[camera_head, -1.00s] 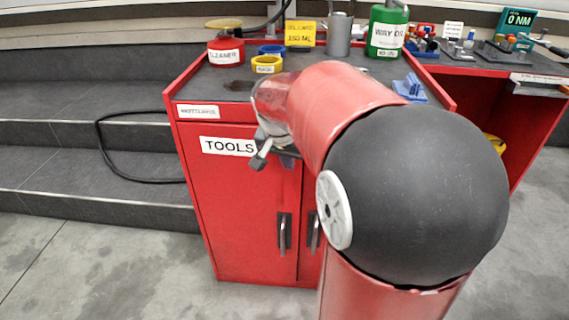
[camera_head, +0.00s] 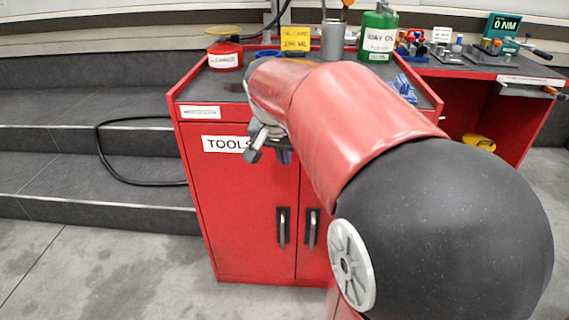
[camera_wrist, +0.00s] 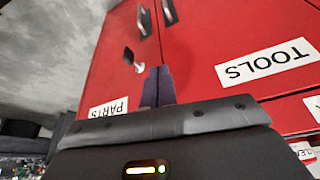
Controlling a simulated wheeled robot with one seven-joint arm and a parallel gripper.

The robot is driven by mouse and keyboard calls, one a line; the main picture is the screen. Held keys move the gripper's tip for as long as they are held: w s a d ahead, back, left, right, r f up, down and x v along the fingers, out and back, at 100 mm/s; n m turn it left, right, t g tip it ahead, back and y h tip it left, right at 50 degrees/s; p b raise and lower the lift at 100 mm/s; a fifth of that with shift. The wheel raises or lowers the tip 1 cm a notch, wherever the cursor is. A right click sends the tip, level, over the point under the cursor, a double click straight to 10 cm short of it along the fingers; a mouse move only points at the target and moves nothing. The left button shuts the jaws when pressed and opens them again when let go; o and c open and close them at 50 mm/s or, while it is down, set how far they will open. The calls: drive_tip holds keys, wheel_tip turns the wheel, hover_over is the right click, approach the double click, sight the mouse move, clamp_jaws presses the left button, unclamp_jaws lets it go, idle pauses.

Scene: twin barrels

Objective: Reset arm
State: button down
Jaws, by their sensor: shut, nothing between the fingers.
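My arm reaches from the lower right of the head view toward the red tool cabinet. My gripper (camera_head: 284,156) is at the arm's far end, in front of the cabinet's upper front, beside the TOOLS label. In the wrist view my gripper (camera_wrist: 157,86) has its dark fingers together, with nothing between them. It points at the red cabinet front, apart from any handle as far as I can tell.
The red cabinet (camera_head: 240,230) stands ahead, with a red can (camera_head: 225,55), a yellow sign (camera_head: 297,39), a grey cylinder (camera_head: 333,40) and a green can (camera_head: 377,35) on top. A red bench (camera_head: 505,110) is at right. Dark steps (camera_head: 80,170) and open floor lie left.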

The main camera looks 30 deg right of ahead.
drive_tip(key=shift+v, duration=2.35)
